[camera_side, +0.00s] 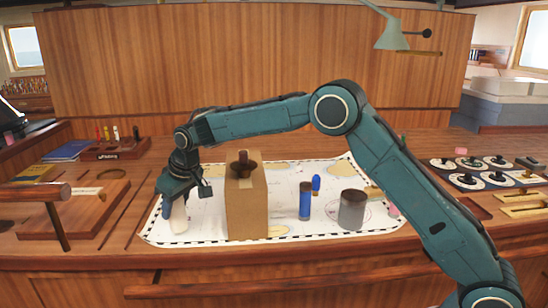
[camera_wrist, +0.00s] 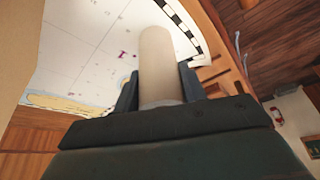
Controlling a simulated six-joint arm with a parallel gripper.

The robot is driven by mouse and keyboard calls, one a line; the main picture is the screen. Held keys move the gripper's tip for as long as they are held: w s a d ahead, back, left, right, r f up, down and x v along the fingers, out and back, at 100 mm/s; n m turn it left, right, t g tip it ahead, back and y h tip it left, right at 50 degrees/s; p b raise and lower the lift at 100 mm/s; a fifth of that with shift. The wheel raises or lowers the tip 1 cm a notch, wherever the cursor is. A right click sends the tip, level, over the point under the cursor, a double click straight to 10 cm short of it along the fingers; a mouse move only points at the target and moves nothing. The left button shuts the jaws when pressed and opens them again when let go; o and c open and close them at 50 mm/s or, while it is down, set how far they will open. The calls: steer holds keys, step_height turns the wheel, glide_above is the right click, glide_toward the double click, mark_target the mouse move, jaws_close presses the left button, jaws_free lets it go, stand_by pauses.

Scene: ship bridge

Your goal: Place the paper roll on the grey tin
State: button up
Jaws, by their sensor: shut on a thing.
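The paper roll (camera_side: 179,219) is an off-white cylinder held upright below my gripper (camera_side: 177,200), at the left of the chart in the side view. In the wrist view the roll (camera_wrist: 162,65) stands out from between the two fingers of my gripper (camera_wrist: 160,92), which is shut on it. I cannot tell whether its lower end touches the chart. The grey tin (camera_side: 352,210) is a dark grey cylinder standing upright at the right of the chart, well apart from my gripper. The tin is not seen in the wrist view.
A blue cylinder (camera_side: 305,201) and a small blue item (camera_side: 316,184) are left of the tin. A wooden board (camera_side: 85,205) lies left of the chart (camera_side: 210,222).

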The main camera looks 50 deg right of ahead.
steer(key=s+d+r+m+h, duration=0.1)
steer(key=s+d+r+m, duration=0.25)
steer(key=d+r, duration=0.6)
steer(key=s+d+r+m+h, duration=0.2)
steer(key=d+r+m, duration=0.2)
steer(key=d+r, duration=0.55)
steer(key=s+d+r+m+g, duration=0.1)
steer(key=s+d+r+m, duration=0.1)
steer(key=s, duration=0.6)
steer(key=s+d+r+m+g+h, duration=0.1)
steer(key=s+d+r+m, duration=0.2)
steer(key=s+d, duration=0.4)
steer(key=s+d+r+m+h, duration=0.1)
steer(key=s+d+r+m, duration=0.2)
steer(key=s, duration=0.8)
steer(key=shift+d+m+g, duration=0.4)
steer(key=shift+d+m, duration=0.25)
steer(key=shift+m, duration=0.2)
steer(key=shift+s, duration=0.1)
step_height(320, 180, down, 16)
steer(key=shift+r, duration=0.25)
